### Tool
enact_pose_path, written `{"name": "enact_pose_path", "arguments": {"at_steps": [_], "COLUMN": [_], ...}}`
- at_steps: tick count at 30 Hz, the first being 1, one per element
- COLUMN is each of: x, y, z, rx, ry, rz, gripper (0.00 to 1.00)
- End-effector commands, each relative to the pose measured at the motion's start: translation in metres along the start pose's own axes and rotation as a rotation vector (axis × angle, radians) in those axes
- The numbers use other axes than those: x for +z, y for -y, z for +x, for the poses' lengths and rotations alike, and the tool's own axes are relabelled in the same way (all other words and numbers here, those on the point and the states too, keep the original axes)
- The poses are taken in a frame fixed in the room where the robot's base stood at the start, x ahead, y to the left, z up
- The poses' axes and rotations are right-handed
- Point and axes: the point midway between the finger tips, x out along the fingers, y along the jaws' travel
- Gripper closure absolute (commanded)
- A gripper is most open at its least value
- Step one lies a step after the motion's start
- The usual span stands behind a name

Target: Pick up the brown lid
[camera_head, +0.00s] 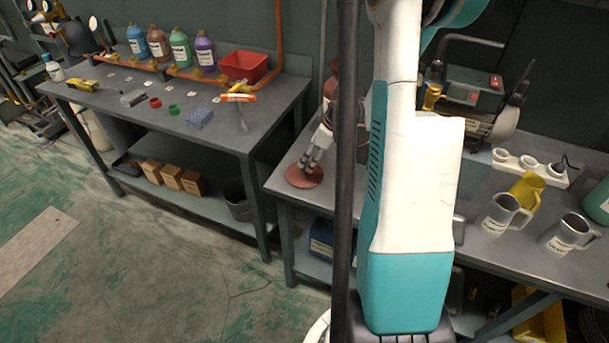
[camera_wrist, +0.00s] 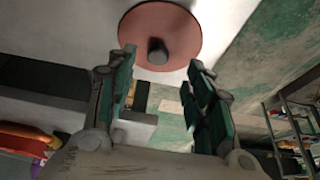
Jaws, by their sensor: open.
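The brown lid (camera_head: 304,177) is a flat reddish-brown disc lying near the left front edge of the right-hand workbench. In the wrist view the lid (camera_wrist: 160,22) shows at the top, with a dark round knob at its middle. My gripper (camera_head: 312,160) is at the lid in the head view, its fingers over the disc. In the wrist view my gripper (camera_wrist: 160,72) is open, one finger on each side below the knob, with nothing between them. I cannot tell whether the fingers touch the lid.
Metal mugs (camera_head: 503,213), a yellow jug (camera_head: 526,190) and a white holder (camera_head: 529,167) stand on the right of this bench. A pump (camera_head: 478,95) is behind them. The left bench (camera_head: 222,131) holds bottles and a red bin (camera_head: 243,65). Floor before the benches is clear.

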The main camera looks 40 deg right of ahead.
Motion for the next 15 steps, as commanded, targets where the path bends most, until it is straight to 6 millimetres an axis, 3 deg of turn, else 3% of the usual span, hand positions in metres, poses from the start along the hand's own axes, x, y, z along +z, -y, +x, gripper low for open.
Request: {"name": "enact_pose_path", "arguments": {"at_steps": [9,15], "x": [0.0,0.0], "y": [-0.004,-0.003], "z": [0.043,0.05], "rx": [0.0,0.0], "ry": [0.0,0.0], "rz": [-0.002,0.0], "gripper": [0.52,0.52]}}
